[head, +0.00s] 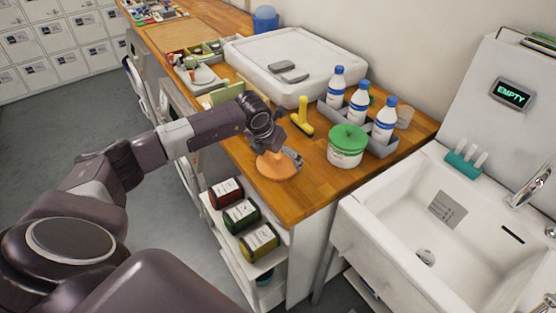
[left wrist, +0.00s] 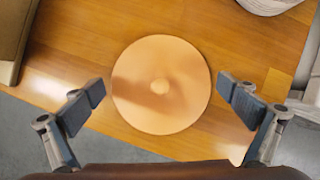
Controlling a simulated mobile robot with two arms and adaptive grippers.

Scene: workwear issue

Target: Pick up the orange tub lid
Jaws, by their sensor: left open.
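In the left wrist view the lid (left wrist: 160,84) lies between the fingers of my left gripper (left wrist: 162,105). Neither finger touches it in that view, and the jaws are open. In the head view my left gripper (head: 277,143) is over the lid and hides part of it. My right gripper is not in view.
A white tub with a green lid (head: 348,140) stands right of the orange lid. A yellow tool (head: 303,117) stands behind it. Blue-capped bottles (head: 359,103) stand in a grey caddy. A large white bin (head: 295,62) is farther back, and a sink (head: 430,225) is at right.

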